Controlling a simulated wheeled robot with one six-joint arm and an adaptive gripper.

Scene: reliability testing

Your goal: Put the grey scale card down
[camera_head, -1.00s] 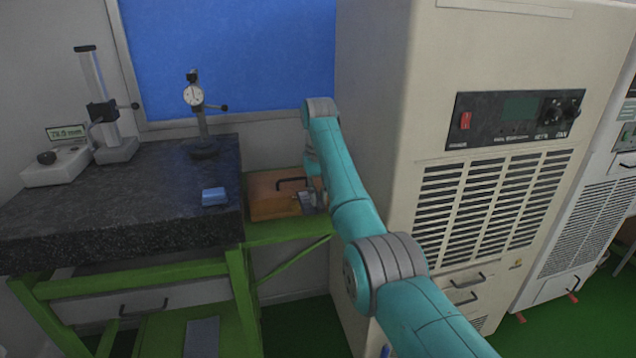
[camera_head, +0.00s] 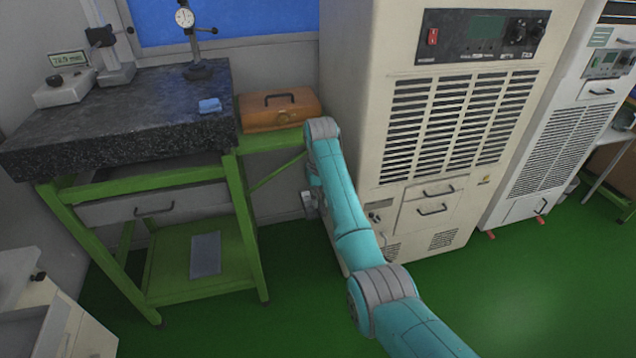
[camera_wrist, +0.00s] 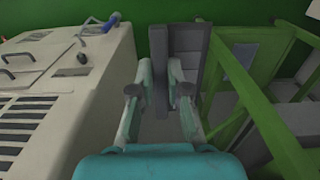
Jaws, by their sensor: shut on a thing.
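In the wrist view my gripper (camera_wrist: 159,92) is shut on a grey, flat piece (camera_wrist: 160,72), which I take to be the grey scale card. It stands out beyond the fingers and is seen nearly edge-on, with a wider grey face to its right. Green floor lies beyond it. In the head view my gripper is mostly hidden behind my arm, low in the gap between the green stand and the beige cabinet. The card cannot be made out there.
The green stand (camera_head: 243,215) bears a dark granite slab (camera_head: 110,112) with gauges and a blue block (camera_head: 210,105). An orange case (camera_head: 277,110) sits beside it. A grey sheet (camera_head: 205,254) lies on the low shelf. The beige cabinet (camera_head: 350,100) stands right. Green floor (camera_head: 500,300) is open in front.

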